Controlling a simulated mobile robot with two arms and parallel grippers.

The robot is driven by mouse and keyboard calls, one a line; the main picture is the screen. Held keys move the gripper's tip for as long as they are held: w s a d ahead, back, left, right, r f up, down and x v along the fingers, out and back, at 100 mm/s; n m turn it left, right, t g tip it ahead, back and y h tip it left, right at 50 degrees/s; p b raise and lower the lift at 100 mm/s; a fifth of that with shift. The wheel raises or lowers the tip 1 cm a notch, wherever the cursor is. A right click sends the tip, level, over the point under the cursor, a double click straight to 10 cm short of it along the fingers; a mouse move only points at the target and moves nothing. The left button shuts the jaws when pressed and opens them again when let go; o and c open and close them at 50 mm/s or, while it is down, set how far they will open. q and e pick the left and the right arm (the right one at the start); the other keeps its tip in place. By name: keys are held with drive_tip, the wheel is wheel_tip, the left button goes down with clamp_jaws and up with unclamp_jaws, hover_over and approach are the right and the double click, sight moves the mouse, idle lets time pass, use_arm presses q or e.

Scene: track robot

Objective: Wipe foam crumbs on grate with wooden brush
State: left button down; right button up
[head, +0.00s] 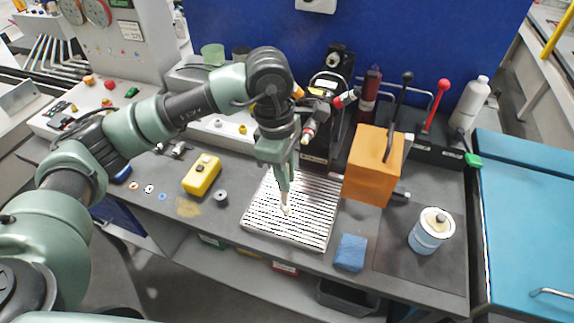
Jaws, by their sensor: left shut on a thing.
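The grate (318,225) is a silver slatted plate lying on the grey bench in the middle of the head view. My left gripper (286,198) points down over the middle of the grate. It is shut on the wooden brush (287,210), of which only a small pale end shows below the fingertips. The rest of the brush is hidden by the fingers. I cannot tell whether the brush touches the slats. Foam crumbs cannot be made out on the grate at this size. My right gripper is not in view.
An orange block (368,175) stands right of the grate, near black and red levers. A blue sponge-like block (350,253) and a blue-white can (431,232) are at the front right. A yellow box (202,175) and a dark knob (221,198) are left of the grate.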

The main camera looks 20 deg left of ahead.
use_arm(q)
drive_tip(key=shift+r+p, duration=0.3)
drive_tip(key=shift+r, duration=0.9)
